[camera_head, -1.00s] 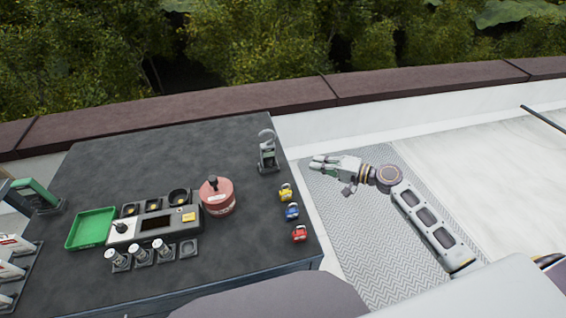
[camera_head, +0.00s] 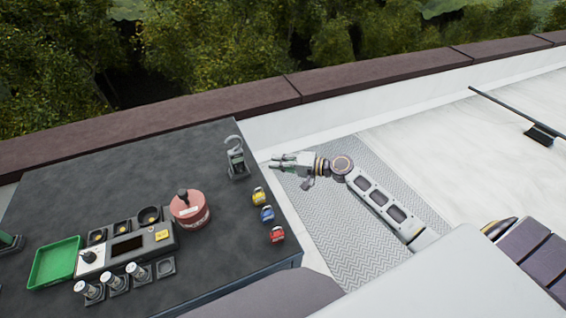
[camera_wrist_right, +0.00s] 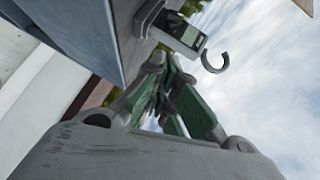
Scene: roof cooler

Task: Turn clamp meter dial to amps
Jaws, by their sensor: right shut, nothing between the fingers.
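The clamp meter (camera_head: 237,160) stands upright on a stand near the right edge of the dark table, with its hooked jaw on top. It also shows in the right wrist view (camera_wrist_right: 180,33), ahead of the fingers, with a dark screen; I cannot make out its dial setting. My right gripper (camera_head: 273,164) is to the right of the meter, just past the table edge, pointing left at it and apart from it. Its green-padded fingers (camera_wrist_right: 165,62) are shut with nothing between them.
Yellow, blue and red padlocks (camera_head: 266,213) line the table's right edge. A red round canister (camera_head: 190,210), a device panel (camera_head: 128,246), a green tray (camera_head: 54,263) and several small cylinders (camera_head: 114,281) stand on the left. The table's (camera_head: 110,170) back is clear.

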